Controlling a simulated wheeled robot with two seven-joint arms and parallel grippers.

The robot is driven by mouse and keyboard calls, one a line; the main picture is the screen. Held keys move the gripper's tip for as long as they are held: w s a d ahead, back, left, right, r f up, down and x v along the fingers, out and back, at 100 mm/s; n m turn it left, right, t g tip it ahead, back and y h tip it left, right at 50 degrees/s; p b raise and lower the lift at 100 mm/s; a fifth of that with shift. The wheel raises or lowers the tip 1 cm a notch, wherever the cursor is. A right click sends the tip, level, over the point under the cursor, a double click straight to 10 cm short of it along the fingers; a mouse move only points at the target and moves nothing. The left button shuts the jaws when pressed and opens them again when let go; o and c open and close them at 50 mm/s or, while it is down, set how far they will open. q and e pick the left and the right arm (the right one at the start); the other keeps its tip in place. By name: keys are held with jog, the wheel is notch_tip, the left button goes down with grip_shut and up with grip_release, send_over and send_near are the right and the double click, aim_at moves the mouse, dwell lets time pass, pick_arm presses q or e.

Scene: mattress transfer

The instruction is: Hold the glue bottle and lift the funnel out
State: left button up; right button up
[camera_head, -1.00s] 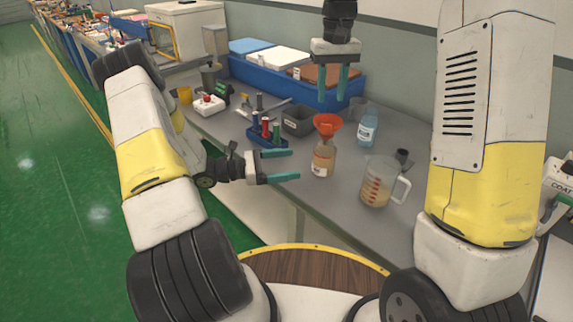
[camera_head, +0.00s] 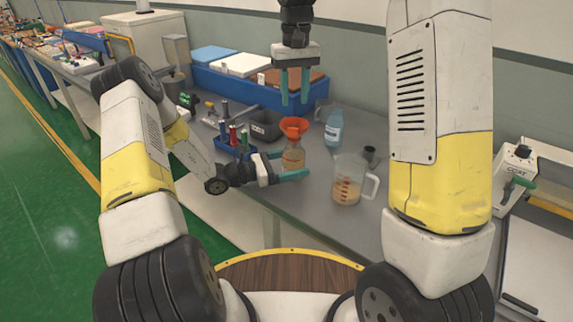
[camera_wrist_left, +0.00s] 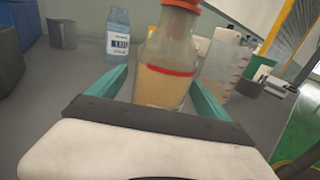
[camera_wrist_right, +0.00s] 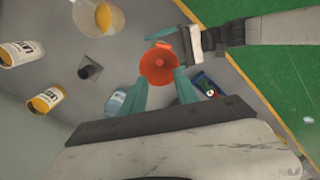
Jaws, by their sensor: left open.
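The glue bottle (camera_head: 292,158), clear with amber contents, stands upright on the grey bench. The orange funnel (camera_head: 294,126) sits in its mouth. My left gripper (camera_head: 291,166) is open, with its teal fingers on either side of the bottle; in the left wrist view the bottle (camera_wrist_left: 164,88) stands between the fingers, and I cannot tell if they touch it. My right gripper (camera_head: 294,100) is open and empty, pointing down above the funnel. In the right wrist view the funnel (camera_wrist_right: 158,66) shows just beyond its fingertips.
A measuring jug (camera_head: 347,187) with amber liquid stands right of the bottle. A blue-tinted bottle (camera_head: 334,128) is behind it. A blue rack (camera_head: 228,152) with red and green items and a grey bin (camera_head: 263,128) stand to the left. A blue crate (camera_head: 240,90) lies behind.

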aim_at(295, 132)
pick_arm(q)
jog(key=c, duration=1.9)
grip_shut()
pick_arm(e)
jog(key=shift+o, duration=1.3)
jog(key=o, duration=0.7)
jog(key=shift+s+f+m, duration=0.1)
jog(key=shift+s+m, duration=0.05)
jog(key=shift+m, duration=0.15)
jog(key=o, duration=0.4)
jog(key=shift+s+a+f+m+t+h, duration=0.1)
jog(key=shift+s+m+t+h, duration=0.15)
jog(key=shift+m, duration=0.25)
jog(key=shift+c, duration=0.2)
jog(key=f+m+t, duration=0.1)
jog(key=f+m, duration=0.1)
jog(key=f, duration=0.2)
jog(key=w+f+m+t+h, duration=0.1)
jog(key=f+m, duration=0.2)
jog(key=f, duration=0.1)
jog(key=f+m+t, duration=0.1)
jog(key=f+m, duration=0.1)
jog(key=f, duration=0.1)
jog(key=shift+w+d+f+m+h, duration=0.2)
jog(key=shift+w+f+m+h, duration=0.1)
jog(key=shift+f+h, duration=0.1)
